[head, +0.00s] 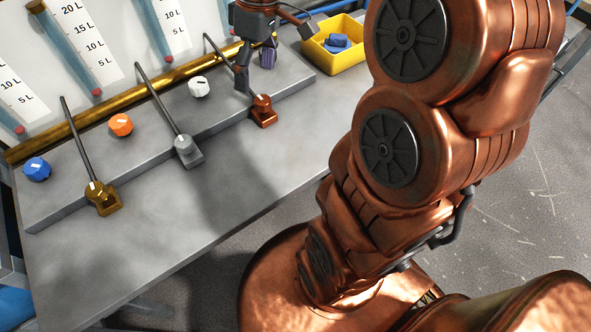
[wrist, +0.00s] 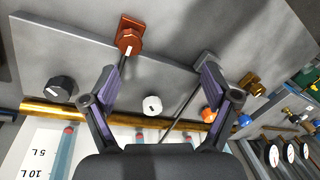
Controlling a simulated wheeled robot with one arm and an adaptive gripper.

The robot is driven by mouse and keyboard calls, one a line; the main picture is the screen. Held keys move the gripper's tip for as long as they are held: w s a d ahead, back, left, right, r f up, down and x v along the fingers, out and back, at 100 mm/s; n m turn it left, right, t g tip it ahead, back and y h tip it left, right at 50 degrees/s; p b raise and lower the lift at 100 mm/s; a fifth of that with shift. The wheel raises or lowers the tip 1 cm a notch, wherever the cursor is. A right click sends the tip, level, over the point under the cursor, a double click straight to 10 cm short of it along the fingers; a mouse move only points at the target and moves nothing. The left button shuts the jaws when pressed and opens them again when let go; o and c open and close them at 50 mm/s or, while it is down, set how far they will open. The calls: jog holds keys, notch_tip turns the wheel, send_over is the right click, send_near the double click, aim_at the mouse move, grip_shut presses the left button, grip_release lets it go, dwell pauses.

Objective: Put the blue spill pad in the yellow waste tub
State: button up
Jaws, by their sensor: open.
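The yellow waste tub (head: 352,66) stands at the back of the bench in the head view, right of my gripper. A small blue item, seemingly the blue spill pad (head: 338,41), lies inside the tub; whether it is one piece or more I cannot tell. My gripper (head: 256,70) hangs above the raised ledge, left of the tub and near the copper-red lever. In the wrist view my gripper (wrist: 159,70) has its fingers wide apart with nothing held between them. The tub and the pad are not in the wrist view.
On the ledge stand a brass lever (head: 101,197), a grey lever (head: 187,150) and a copper-red lever (head: 263,111). Blue (head: 37,169), orange (head: 120,125) and white (head: 199,87) knobs sit behind. A brass pipe (head: 85,121) runs behind them. The front bench top is clear.

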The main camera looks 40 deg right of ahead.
jog(key=s+a+f+m+h, duration=0.1)
jog(key=s+a+f+m, duration=0.1)
jog(key=s, duration=0.8)
jog(key=s+a+f+m+g+h, duration=0.1)
jog(key=s+a+f+m, duration=0.2)
jog(key=s+f, duration=0.3)
jog(key=s+a, duration=0.1)
jog(key=s, duration=0.3)
jog(key=shift+f+m, duration=0.2)
jog(key=shift+m, duration=0.1)
notch_tip(320, 180, up, 5)
jog(key=p, duration=0.5)
jog(key=shift+r, duration=0.1)
